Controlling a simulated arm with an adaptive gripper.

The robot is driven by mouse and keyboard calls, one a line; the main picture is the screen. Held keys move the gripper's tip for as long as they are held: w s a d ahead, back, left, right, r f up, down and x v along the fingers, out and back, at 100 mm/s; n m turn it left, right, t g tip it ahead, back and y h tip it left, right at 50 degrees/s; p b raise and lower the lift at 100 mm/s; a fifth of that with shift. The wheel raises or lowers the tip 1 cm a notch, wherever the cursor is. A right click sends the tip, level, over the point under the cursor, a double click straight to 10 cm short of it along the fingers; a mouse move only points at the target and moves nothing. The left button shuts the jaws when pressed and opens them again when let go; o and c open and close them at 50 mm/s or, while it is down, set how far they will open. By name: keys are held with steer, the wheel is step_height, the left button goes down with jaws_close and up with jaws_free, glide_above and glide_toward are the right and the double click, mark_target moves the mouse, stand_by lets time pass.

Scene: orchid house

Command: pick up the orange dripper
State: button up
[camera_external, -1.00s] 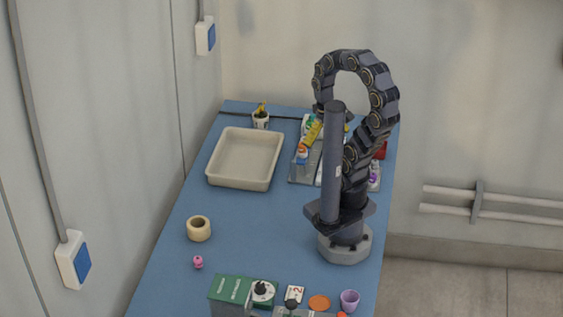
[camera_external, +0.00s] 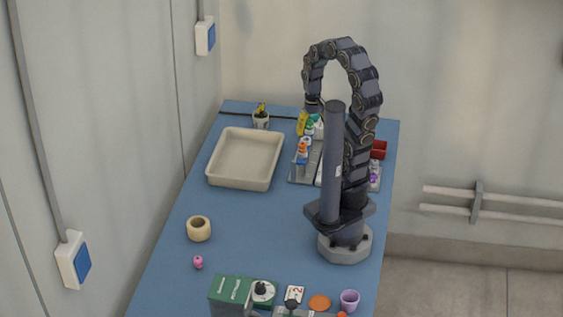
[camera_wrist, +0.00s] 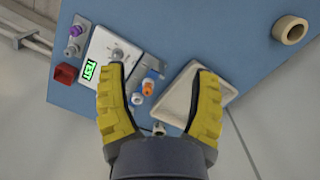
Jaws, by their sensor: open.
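The orange dripper (camera_wrist: 148,88) appears in the wrist view as a small bottle with an orange part, between my fingers and nearer the left one. It also shows in the external view (camera_external: 302,150), at the left edge of the grey rack. My gripper (camera_wrist: 158,72) is open, with yellow padded fingers spread apart and nothing held. In the external view a yellow finger shows behind the dripper, and the rest of the gripper is partly hidden.
A white device with a dial and green screen (camera_wrist: 103,55) lies beside the bottles. A red box (camera_wrist: 65,73) is past it. A cream tray (camera_external: 211,165) and tape roll (camera_external: 199,229) are to the left.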

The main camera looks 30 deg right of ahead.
mark_target(302, 144)
steer(key=w+d+f+m, duration=0.2)
steer(key=w+f, duration=0.1)
steer(key=w, duration=0.1)
steer(key=w+d+f+m, duration=0.2)
steer(key=w+f, duration=0.1)
steer(key=w, duration=0.2)
steer(key=w+d+f+m+t, duration=0.1)
steer(key=w+d+f+m, duration=0.1)
steer(key=w, duration=0.3)
steer(key=shift+d+f+m, duration=0.1)
steer(key=shift+f+m, duration=0.4)
steer(key=shift+f, duration=0.3)
steer(key=shift+w+d+f, duration=0.15)
steer(key=shift+f, duration=0.15)
step_height(302, 144, down, 8)
steer(key=shift+r, duration=0.1)
steer(key=c, duration=1)
